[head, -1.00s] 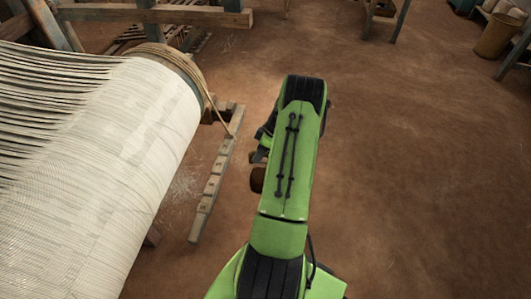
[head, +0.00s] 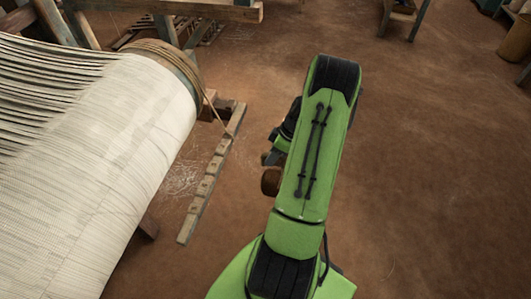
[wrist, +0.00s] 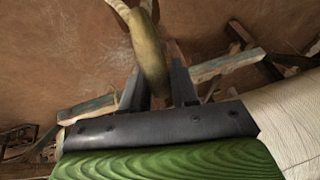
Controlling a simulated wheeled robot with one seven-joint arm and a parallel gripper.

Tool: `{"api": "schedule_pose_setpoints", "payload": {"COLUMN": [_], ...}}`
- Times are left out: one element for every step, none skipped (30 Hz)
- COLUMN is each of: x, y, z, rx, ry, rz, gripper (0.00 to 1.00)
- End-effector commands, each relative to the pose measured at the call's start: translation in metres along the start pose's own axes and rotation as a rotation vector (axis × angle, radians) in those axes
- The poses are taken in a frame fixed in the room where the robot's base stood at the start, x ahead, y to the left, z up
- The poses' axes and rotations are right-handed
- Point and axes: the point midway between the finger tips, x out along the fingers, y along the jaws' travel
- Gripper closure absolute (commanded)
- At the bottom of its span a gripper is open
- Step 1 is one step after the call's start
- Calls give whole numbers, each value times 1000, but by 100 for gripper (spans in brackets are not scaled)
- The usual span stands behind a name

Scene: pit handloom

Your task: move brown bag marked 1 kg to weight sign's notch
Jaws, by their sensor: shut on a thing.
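The brown bag (head: 271,181) hangs just left of my green arm in the head view, partly hidden by it. In the wrist view my gripper (wrist: 160,84) is shut on an olive-brown curved part of the bag (wrist: 148,45). The 1 kg mark cannot be read. In the head view my gripper (head: 281,147) is mostly hidden behind the arm. A long wooden bar (head: 207,188) with several notches slants between the loom roller and my arm, apart from the bag. No weight sign can be read on it.
The loom's roller of pale cloth (head: 105,150) fills the left, with rope (head: 178,52) around its end. A wooden beam (head: 215,14) crosses the top. A basket (head: 516,38) stands at the far right. The brown floor (head: 430,170) at right is clear.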

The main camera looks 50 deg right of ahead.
Motion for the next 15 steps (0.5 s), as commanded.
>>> {"api": "schedule_pose_setpoints", "payload": {"x": [-4,-6,-7,-9,-10,-12,-14,-15,-17,-18,-20,-21,-23,-24,-25], "y": [0,0,0,0,0,0,0,0,0,-1,-1,-1,-1,-1,-1], "z": [3,5,8,10,12,15,18,20,23,25,27,29,31,32,34], "rx": [-1,-1,-1,-1,-1,-2,-2,-1,-1,-1,-1,-1,-2,-2,-3], "ry": [1,1,1,2,2,2,2,2,1,1,1,2,2,2,2], "rz": [2,2,2,3,3,3,3,3,3,3,2,2,2,2,3], "gripper": [100,100,100,100,100,100,100,100,100,100,100,100,100,100,100]}}
